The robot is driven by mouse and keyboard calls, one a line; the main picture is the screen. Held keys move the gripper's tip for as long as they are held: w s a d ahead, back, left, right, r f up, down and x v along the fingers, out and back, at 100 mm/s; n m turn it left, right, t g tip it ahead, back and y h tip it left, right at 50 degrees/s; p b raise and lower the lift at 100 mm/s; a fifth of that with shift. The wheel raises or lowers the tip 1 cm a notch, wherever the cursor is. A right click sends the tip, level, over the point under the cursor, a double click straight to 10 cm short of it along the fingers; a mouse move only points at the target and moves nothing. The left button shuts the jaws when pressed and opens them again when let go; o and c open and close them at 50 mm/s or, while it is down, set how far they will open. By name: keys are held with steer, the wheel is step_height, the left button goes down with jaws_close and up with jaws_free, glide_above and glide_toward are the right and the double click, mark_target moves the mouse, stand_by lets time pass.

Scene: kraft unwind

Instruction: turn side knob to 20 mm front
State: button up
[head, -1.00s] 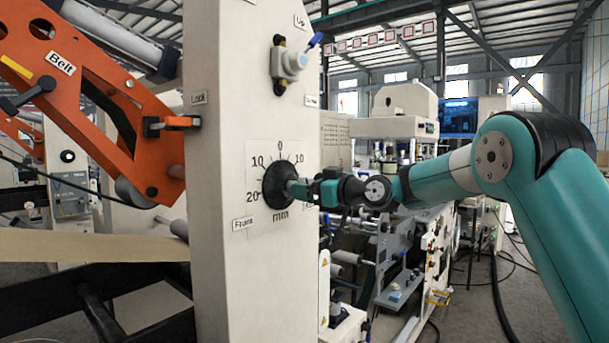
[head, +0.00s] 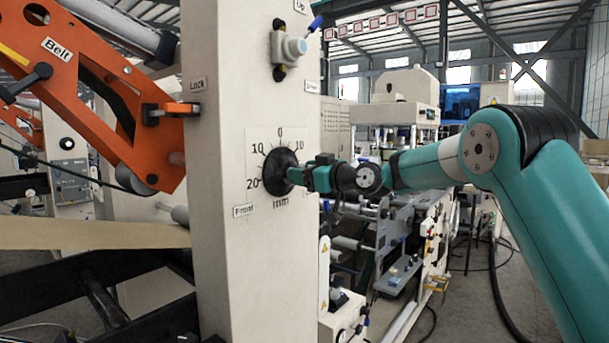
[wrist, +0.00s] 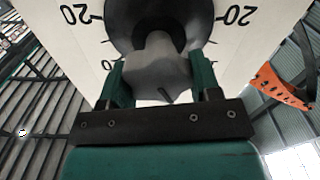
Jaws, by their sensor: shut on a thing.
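The side knob (head: 279,172) is a black round disc on the cream machine column, with a printed dial around it. The marks 0, 10 and 20 and "mm" show in the head view, with a "Front" label (head: 243,210) at the lower left. In the wrist view the knob's grey grip (wrist: 155,68) sits between the two green fingers of my gripper (wrist: 160,80). My gripper also shows in the head view (head: 300,176), reaching in from the right, shut on the knob. The knob's pointer and the right-hand 20 are hidden in the head view.
Above the dial, a grey switch box (head: 288,48) with a blue lever juts from the column. An orange belt arm (head: 100,100) is at the left, by the "Lock" label. Machine frames and a roller stand fill the space behind my arm.

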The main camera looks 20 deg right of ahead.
steer(key=shift+f+b, duration=0.15)
steer(key=shift+b, duration=0.3)
steer(key=n+b, duration=0.1)
steer(key=b, duration=0.1)
steer(key=n+b, duration=0.1)
steer(key=b, duration=0.1)
steer(key=shift+f, duration=0.25)
steer(key=n+b, duration=0.3)
steer(key=b, duration=0.3)
steer(key=shift+s+a+n, duration=0.1)
steer(key=shift+a+n, duration=0.05)
steer(key=shift+n, duration=0.25)
steer(key=n+b, duration=0.7)
steer(key=n, duration=0.1)
steer(key=shift+s+a+n, duration=0.1)
steer(key=shift+n, duration=0.2)
steer(key=shift+r, duration=0.1)
steer(key=o, duration=0.9)
